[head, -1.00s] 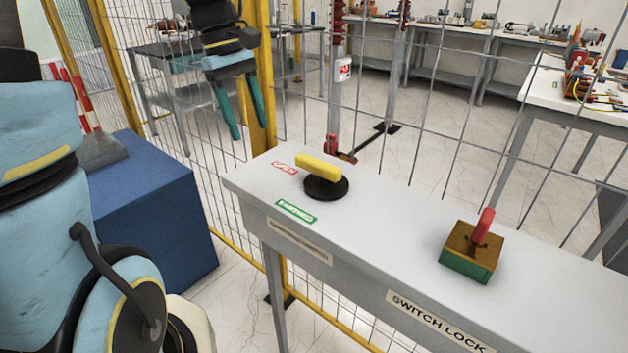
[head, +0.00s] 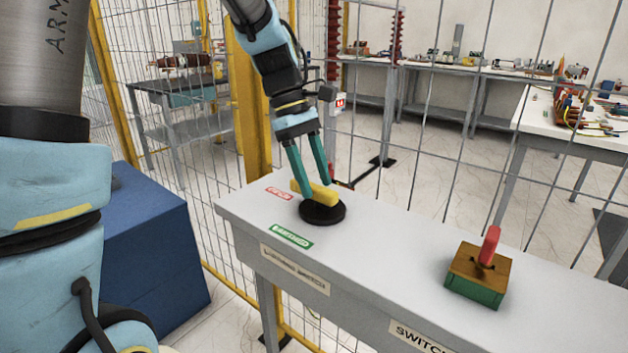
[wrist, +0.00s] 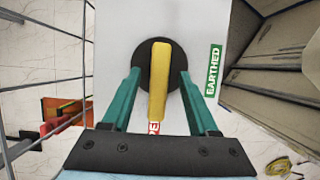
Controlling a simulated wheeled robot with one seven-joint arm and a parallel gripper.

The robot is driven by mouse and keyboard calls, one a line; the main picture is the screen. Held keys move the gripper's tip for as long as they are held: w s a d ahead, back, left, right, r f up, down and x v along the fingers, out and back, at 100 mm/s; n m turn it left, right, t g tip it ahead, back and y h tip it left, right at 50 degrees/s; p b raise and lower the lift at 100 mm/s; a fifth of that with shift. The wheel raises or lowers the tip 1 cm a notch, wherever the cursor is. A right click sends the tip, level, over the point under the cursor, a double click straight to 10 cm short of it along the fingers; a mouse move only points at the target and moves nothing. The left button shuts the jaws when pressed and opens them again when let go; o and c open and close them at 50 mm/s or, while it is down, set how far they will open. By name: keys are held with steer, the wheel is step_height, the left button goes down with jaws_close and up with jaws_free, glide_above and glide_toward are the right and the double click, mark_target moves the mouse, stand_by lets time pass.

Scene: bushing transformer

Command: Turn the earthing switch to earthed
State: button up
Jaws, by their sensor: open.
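The earthing switch has a yellow bar handle (head: 319,196) on a round black base (head: 323,213), set on a grey bench. The handle's near end in the wrist view points toward the red OPEN label (head: 279,193), which is partly covered there. The green EARTHED label (head: 291,236) lies to the side; it also shows in the wrist view (wrist: 213,70). My gripper (head: 313,188) is open, with its green fingers pointing down around the handle. In the wrist view the yellow handle (wrist: 159,80) lies between the two fingers, with gaps on both sides.
A switch lock block (head: 478,273) with a red key (head: 489,246) stands farther right on the grey bench (head: 400,240). Wire mesh fencing (head: 440,130) rises behind the bench. A blue box (head: 150,250) stands at the left.

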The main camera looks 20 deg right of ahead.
steer(key=shift+s+d+f, duration=0.1)
steer(key=shift+s+f, duration=0.1)
steer(key=shift+f, duration=0.3)
jaws_close()
stand_by(1.2)
